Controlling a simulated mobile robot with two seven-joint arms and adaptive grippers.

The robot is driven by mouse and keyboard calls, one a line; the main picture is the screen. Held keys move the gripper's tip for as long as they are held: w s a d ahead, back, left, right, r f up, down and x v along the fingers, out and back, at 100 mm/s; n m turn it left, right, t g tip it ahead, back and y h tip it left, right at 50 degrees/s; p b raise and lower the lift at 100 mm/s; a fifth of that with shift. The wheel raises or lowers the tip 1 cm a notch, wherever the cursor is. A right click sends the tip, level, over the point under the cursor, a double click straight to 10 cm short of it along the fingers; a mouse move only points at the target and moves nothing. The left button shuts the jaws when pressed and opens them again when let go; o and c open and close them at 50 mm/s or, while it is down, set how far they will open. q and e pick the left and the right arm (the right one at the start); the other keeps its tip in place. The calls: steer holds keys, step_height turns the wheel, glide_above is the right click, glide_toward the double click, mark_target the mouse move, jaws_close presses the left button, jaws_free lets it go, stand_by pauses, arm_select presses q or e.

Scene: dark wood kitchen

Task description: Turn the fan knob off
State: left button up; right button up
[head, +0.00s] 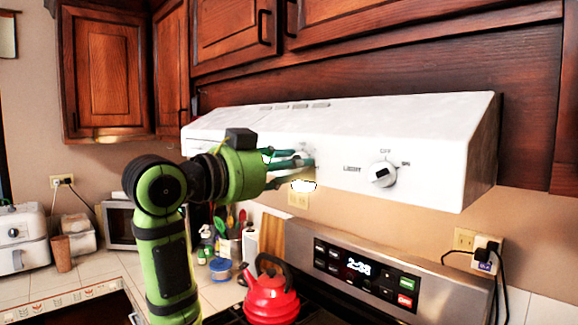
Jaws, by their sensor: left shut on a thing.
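The white range hood (400,130) hangs under the dark wood cabinets. Its fan knob (303,151) is on the front panel, mostly hidden behind my left gripper (304,163). My left gripper reaches in from the left, with its dark green fingers at the panel, shut on the fan knob. The fingers hide the knob's pointer and labels, so I cannot tell its setting. The light knob (382,174) is to the right, white with a dark pointer, under OFF and ON labels. My right gripper is not in view.
A red kettle (270,298) stands on the stove below the hood. The stove's control panel (365,272) shows a clock. Bottles, utensils and a microwave (120,226) stand on the counter behind my left arm. Cabinets (340,24) are close above the hood.

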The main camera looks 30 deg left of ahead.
arm_select(q)
steer(key=shift+d+f+n+b, duration=0.1)
steer(key=shift+f+n+b, duration=0.1)
steer(key=shift+n, duration=2.1)
steer(key=shift+d+f+n+b, duration=0.1)
steer(key=shift+n+b, duration=0.1)
steer(key=shift+n, duration=2.1)
steer(key=o, duration=1.1)
steer(key=shift+a, duration=0.2)
steer(key=shift+r, duration=0.1)
steer(key=v, duration=1.2)
